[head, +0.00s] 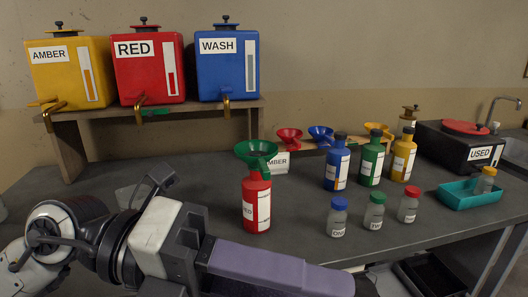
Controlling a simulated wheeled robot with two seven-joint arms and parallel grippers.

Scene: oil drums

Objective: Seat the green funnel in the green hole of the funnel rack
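The green funnel (256,150) stands upright at the mouth of the red bottle (257,205) on the table, its spout hidden. The funnel rack (360,140) is behind the bottles and holds a red funnel (289,135), a blue funnel (320,133) and an amber funnel (377,128). A gap shows between the blue and amber funnels; bottles partly cover the rack and I cannot make out the green hole. My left arm (165,228) crosses the front left, apart from the funnel. Its fingertips are not clear. My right gripper is not in view.
Amber (65,75), red (148,70) and blue (228,67) tanks stand on a shelf. Blue (337,165), green (371,160) and yellow (403,158) bottles stand before the rack, small capped jars (374,213) nearer. A teal tray (468,197) and black USED box (465,148) are at right.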

